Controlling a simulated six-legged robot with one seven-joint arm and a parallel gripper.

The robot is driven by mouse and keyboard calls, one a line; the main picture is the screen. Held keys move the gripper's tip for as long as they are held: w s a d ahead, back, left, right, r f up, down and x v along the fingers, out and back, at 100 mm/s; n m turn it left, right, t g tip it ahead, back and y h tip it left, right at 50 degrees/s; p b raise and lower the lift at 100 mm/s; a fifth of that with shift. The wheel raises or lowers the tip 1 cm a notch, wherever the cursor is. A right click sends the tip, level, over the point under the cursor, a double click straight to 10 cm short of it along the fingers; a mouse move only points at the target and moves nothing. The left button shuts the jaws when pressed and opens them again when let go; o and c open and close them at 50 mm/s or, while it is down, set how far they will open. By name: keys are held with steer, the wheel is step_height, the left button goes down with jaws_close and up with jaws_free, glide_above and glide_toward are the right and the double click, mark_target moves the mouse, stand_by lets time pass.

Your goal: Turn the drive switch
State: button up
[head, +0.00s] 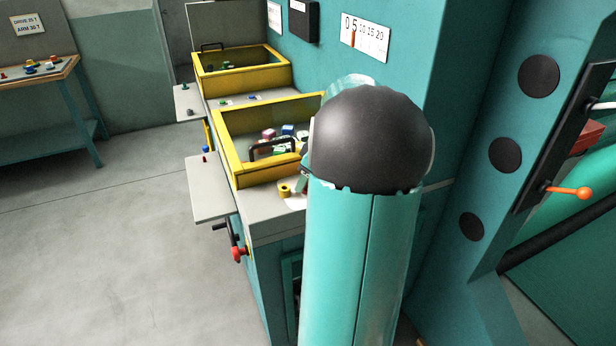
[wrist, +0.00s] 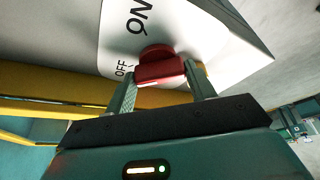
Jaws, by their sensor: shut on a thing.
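The drive switch (wrist: 160,68) is a red knob with a raised grip bar on a white plate (wrist: 195,30) in the wrist view. The plate reads ON above the knob and OFF to its left. The grip bar lies nearly level in the picture, its left end close to OFF. My gripper (wrist: 162,80) has one finger at each end of the bar and is shut on it. In the head view my own arm covers the gripper and the switch.
Yellow-framed bins (head: 240,175) with an open one holding small coloured parts stand on the bench left of my arm. A grey shelf (head: 212,190) and a red-knobbed lever (head: 239,254) jut out from its side. A teal column (head: 510,120) stands at right. Floor at left is clear.

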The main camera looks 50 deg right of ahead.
steer(key=m, duration=0.2)
steer(key=m+h, duration=0.1)
steer(key=m, duration=0.1)
steer(key=shift+w+a+h, duration=0.1)
steer(key=shift+a+h, duration=0.05)
steer(key=shift+h, duration=0.15)
steer(key=m, duration=0.2)
steer(key=m+h, duration=0.1)
steer(key=m, duration=0.1)
steer(key=shift+w+a+m+g+h, duration=0.1)
steer(key=shift+m+g+h, duration=0.2)
steer(key=m+g+h, duration=0.1)
steer(key=m, duration=0.3)
steer(key=shift+m+g+h, duration=0.4)
steer(key=shift+m+g, duration=0.4)
steer(key=shift+m, duration=1.3)
steer(key=o, duration=1)
